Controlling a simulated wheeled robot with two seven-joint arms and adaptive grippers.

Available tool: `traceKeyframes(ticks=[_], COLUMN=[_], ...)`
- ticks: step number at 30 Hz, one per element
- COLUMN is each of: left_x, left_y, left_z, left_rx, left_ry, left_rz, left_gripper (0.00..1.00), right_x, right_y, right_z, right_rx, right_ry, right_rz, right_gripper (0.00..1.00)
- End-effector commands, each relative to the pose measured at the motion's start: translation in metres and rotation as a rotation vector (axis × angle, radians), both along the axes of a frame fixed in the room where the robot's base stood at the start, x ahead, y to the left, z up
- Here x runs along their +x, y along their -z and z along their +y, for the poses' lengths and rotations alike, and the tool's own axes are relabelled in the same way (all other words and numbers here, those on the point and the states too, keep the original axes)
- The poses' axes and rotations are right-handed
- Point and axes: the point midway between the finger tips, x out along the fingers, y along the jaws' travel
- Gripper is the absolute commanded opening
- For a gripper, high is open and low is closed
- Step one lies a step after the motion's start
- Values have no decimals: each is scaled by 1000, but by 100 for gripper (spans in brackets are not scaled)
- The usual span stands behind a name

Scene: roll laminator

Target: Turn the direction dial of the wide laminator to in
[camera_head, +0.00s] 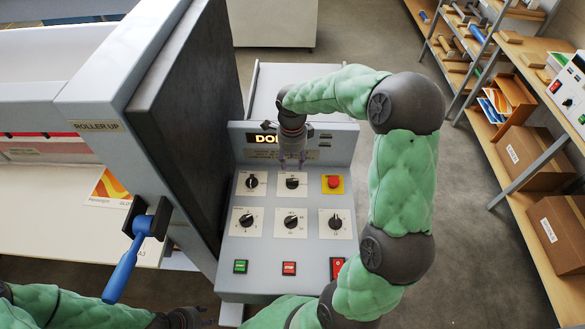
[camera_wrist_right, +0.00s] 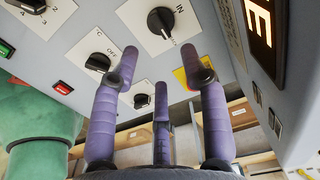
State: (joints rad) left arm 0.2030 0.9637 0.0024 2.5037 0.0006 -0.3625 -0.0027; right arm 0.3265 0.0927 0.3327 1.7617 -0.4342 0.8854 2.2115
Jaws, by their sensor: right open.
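The direction dial is a black knob on a white plate, in the top row of the wide laminator's control panel (camera_head: 265,248). In the head view this dial (camera_head: 292,183) is the middle item of that row. In the right wrist view the dial (camera_wrist_right: 160,21) has "IN" printed beside it, and its light mark is turned away from that word. My right gripper (camera_head: 292,160) hangs just above the dial. Its purple fingers (camera_wrist_right: 163,68) are spread and empty, apart from the knob. My left gripper (camera_head: 188,319) shows only partly at the bottom edge; its fingers are unclear.
A red emergency knob (camera_head: 333,182) on yellow sits right of the dial, another black dial (camera_head: 252,182) left. More dials and push buttons lie below. A lit display (camera_head: 266,138) stands behind. A blue-handled lever (camera_head: 124,266) sticks out at left. Shelves (camera_head: 520,180) stand at right.

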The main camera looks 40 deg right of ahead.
Motion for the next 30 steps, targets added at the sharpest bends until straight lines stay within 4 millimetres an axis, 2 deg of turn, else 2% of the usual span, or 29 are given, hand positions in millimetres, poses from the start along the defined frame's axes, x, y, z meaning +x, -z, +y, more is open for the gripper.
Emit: traceKeyframes(ticks=[16, 22, 30], left_x=[0, 0, 0], left_y=[0, 0, 0], left_z=[0, 0, 0], left_rx=[0, 0, 0], left_ry=[0, 0, 0], left_rz=[0, 0, 0], left_gripper=[40, 40, 40], right_x=[-1, -1, 0], right_y=[86, 101, 104], right_z=[1, 0, 1], right_rx=[2, 1, 1], right_ry=[-1, -2, -1], right_rz=[4, 1, 0], right_gripper=[45, 45, 45])
